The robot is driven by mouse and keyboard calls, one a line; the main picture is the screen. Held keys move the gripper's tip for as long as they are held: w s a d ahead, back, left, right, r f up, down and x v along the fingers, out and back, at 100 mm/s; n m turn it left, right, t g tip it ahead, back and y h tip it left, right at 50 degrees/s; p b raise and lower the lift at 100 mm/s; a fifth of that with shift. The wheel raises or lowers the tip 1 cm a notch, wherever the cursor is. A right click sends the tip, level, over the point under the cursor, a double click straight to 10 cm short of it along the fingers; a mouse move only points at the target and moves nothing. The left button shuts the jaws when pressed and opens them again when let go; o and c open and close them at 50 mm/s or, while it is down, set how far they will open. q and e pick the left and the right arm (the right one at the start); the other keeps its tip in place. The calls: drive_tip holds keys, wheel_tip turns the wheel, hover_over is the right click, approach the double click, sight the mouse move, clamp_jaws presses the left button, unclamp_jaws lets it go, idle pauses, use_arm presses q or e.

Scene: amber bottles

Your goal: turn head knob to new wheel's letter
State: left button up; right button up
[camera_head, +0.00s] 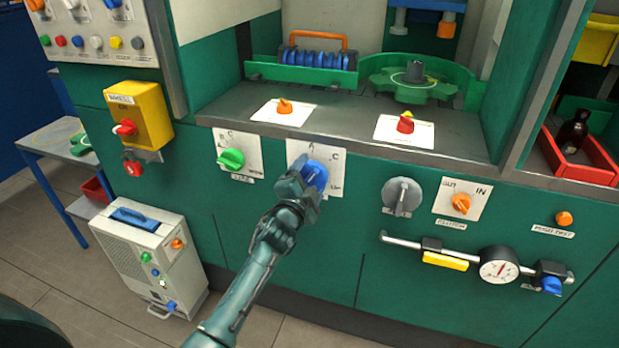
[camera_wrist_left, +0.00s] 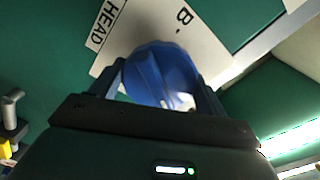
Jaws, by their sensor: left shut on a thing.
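The blue head knob (camera_head: 314,175) sits on a white letter plate (camera_head: 331,160) on the green machine front. In the wrist view the plate reads HEAD, and a letter B shows beside the blue knob (camera_wrist_left: 160,75). The fingers also show in the wrist view (camera_wrist_left: 160,95). The knob's pointer is partly hidden, so its exact letter cannot be told. My right gripper is not in view.
A green knob (camera_head: 231,159) on its own plate is to the left. A grey round knob (camera_head: 401,196) and an orange knob (camera_head: 461,203) are to the right. The grey worktop edge (camera_head: 340,142) juts out just above. A rail with a dial gauge (camera_head: 499,266) is at lower right.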

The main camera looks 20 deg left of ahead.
use_arm(q)
drive_tip(key=n, duration=0.4)
drive_tip(key=shift+p, duration=0.4)
drive_tip(key=shift+n+p, duration=0.35)
drive_tip(key=shift+n, duration=1.25)
drive_tip(key=o, duration=1)
drive_tip(key=s, duration=1.3)
drive_tip(key=shift+a, duration=0.25)
